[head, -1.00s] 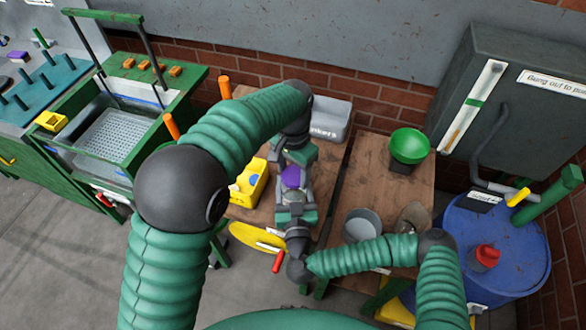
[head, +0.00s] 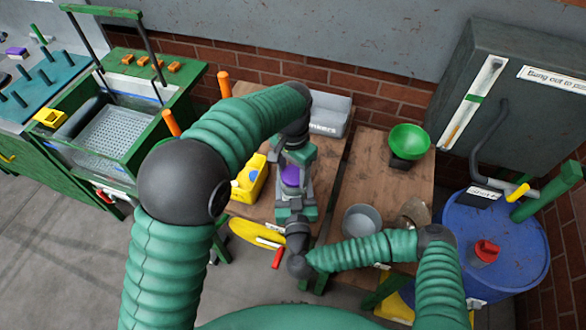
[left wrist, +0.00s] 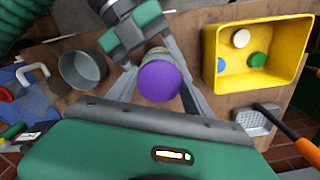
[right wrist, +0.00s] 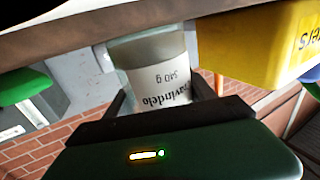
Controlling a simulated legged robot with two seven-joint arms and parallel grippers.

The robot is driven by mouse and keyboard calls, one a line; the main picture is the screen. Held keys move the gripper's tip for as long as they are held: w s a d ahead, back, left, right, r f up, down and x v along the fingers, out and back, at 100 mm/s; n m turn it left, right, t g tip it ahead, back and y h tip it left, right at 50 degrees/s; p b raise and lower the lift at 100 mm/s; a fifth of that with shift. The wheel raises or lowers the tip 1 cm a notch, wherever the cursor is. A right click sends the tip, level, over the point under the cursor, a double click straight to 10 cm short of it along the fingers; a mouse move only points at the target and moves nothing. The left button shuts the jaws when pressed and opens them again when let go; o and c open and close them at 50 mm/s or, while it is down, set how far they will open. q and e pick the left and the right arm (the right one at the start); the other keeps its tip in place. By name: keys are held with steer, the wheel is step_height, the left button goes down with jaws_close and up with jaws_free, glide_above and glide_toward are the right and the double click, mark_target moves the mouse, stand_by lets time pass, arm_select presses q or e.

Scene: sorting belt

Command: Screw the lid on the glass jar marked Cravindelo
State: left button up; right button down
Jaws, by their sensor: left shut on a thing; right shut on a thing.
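The purple lid (head: 291,176) shows between my two grippers in the head view, and from above in the left wrist view (left wrist: 160,82). My left gripper (head: 298,158) is shut on it, with a finger on each side. The glass jar marked Cravindelo (right wrist: 155,85) is in the right wrist view, its label upside down there. My right gripper (head: 296,212) is shut on the jar. The lid is in line with the jar's mouth, but I cannot tell whether its thread is seated; the rim is hidden.
A yellow bin (head: 237,190) stands left of the grippers; white, blue and green discs lie in it in the left wrist view. A grey bowl (head: 361,221) and a green funnel (head: 408,142) are to the right. A grey bin (head: 331,108) stands behind.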

arm_select(q)
steer(key=shift+f, duration=0.25)
steer(key=m, duration=0.4)
steer(key=shift+w+a+m, duration=0.1)
steer(key=shift+m, duration=0.3)
steer(key=m, duration=0.3)
steer(key=shift+w, duration=0.1)
steer(key=m, duration=0.3)
steer(key=shift+w+a+m, duration=0.1)
steer(key=shift+w+m, duration=0.05)
steer(key=shift+m, duration=0.15)
steer(key=m, duration=0.7)
steer(key=shift+w, duration=0.15)
steer(key=m, duration=0.3)
steer(key=shift+w+m, duration=0.1)
steer(key=shift+m, duration=0.2)
steer(key=m, duration=0.3)
steer(key=shift+d+m, duration=0.25)
steer(key=shift+m, duration=0.15)
steer(key=m, duration=0.5)
steer(key=shift+d, duration=0.15)
steer(key=m, duration=0.3)
steer(key=shift+w, duration=0.1)
